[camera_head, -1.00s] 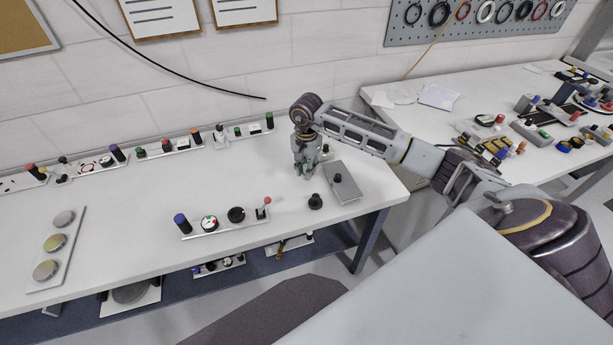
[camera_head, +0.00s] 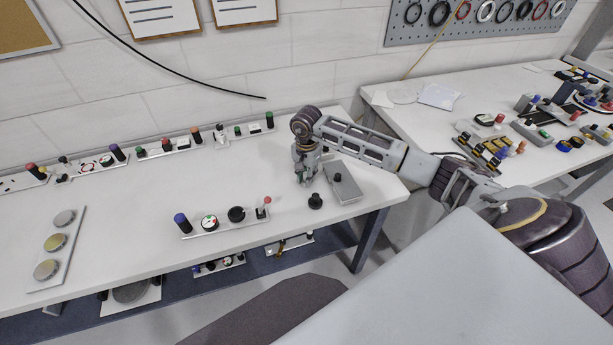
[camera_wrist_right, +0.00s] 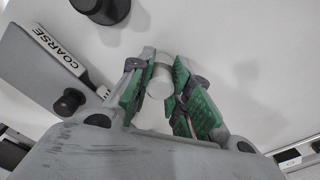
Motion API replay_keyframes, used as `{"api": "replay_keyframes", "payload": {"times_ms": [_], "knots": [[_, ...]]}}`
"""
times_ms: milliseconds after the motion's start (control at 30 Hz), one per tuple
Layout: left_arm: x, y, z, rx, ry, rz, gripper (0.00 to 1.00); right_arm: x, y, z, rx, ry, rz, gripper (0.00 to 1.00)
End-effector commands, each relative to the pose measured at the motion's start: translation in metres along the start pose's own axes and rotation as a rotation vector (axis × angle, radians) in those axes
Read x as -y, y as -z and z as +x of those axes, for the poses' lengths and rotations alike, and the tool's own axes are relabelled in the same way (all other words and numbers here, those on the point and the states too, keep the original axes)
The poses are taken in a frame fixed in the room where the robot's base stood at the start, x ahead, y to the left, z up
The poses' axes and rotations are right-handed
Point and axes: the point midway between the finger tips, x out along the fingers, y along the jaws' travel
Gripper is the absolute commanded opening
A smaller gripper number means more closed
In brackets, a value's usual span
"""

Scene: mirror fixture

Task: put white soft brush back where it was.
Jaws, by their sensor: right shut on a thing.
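My right gripper (camera_head: 306,180) points down over the right part of the long white table. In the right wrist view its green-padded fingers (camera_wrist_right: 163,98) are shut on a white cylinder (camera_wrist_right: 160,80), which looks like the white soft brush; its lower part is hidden. In the head view the brush cannot be made out between the fingers. A grey box (camera_head: 346,187) with a dark knob lies just right of the gripper. It also shows in the right wrist view (camera_wrist_right: 35,75), with a strip labelled COARSE (camera_wrist_right: 60,48) along it. My left gripper is out of view.
A black knob (camera_head: 315,201) stands just in front of the gripper. A panel with a dial and knobs (camera_head: 223,223) lies at the table's front, and a row of controls (camera_head: 150,154) lines the back. The table's middle is clear.

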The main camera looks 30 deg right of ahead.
Motion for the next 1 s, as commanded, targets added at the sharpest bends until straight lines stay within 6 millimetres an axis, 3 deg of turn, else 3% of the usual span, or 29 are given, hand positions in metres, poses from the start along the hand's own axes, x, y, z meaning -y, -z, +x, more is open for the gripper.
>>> {"api": "replay_keyframes", "payload": {"times_ms": [33, 67, 200, 433, 733, 1000], "knots": [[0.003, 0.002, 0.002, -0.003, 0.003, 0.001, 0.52, 0.0, 0.0, 0.001, 0.0, 0.0, 0.0, 0.0], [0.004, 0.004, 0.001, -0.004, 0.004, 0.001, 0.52, 0.0, 0.0, 0.001, 0.0, 0.0, 0.0, 0.23], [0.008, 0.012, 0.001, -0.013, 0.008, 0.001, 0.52, 0.0, 0.0, 0.001, 0.0, 0.0, 0.0, 0.41], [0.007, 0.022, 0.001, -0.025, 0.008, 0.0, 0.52, 0.0, 0.0, 0.001, 0.0, 0.0, 0.0, 0.41], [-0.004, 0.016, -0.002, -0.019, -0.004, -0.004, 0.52, 0.0, 0.0, -0.003, 0.0, -0.001, 0.0, 0.41], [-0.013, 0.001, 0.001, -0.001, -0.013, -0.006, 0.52, 0.001, 0.001, -0.032, -0.003, 0.002, 0.001, 0.41]]}}
